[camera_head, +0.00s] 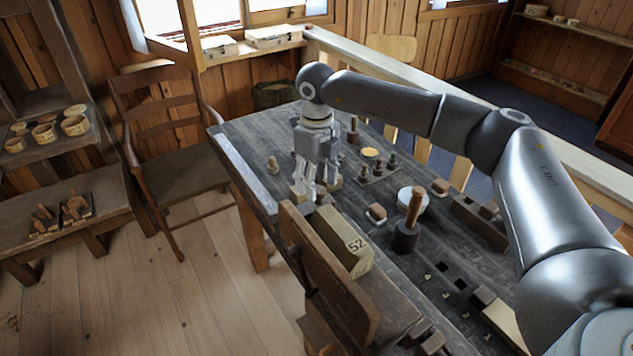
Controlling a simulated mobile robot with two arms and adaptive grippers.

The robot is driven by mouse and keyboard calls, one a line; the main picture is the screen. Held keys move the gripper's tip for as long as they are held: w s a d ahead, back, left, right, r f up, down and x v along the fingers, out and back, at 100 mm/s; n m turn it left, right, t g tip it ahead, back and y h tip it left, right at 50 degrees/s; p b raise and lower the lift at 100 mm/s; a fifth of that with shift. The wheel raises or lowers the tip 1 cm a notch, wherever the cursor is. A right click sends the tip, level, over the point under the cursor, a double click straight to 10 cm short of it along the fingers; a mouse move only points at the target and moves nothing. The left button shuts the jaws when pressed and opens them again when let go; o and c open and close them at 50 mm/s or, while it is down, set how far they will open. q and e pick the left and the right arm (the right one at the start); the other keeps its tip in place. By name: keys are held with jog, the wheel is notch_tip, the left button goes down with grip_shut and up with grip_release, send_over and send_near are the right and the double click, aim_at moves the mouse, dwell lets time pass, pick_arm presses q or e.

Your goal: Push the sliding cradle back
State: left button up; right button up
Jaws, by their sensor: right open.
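My right gripper (305,192) reaches down over the left part of the dark worktable (250,128), its fingers apart. A small wooden block (335,183) shows beside and partly behind the fingers; I cannot tell whether they touch it. I cannot tell for certain which piece is the sliding cradle. A dark wooden trough-like piece with a block in it (478,222) lies at the right of the table, apart from the gripper. My left gripper is not in view.
A wooden box marked 52 (340,240) stands just in front of the gripper. A chair (178,165) is left of the table.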

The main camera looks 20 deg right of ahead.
notch_tip(320, 180, up, 11)
dwell(0.3)
jog(key=shift+f, duration=0.15)
dwell(0.3)
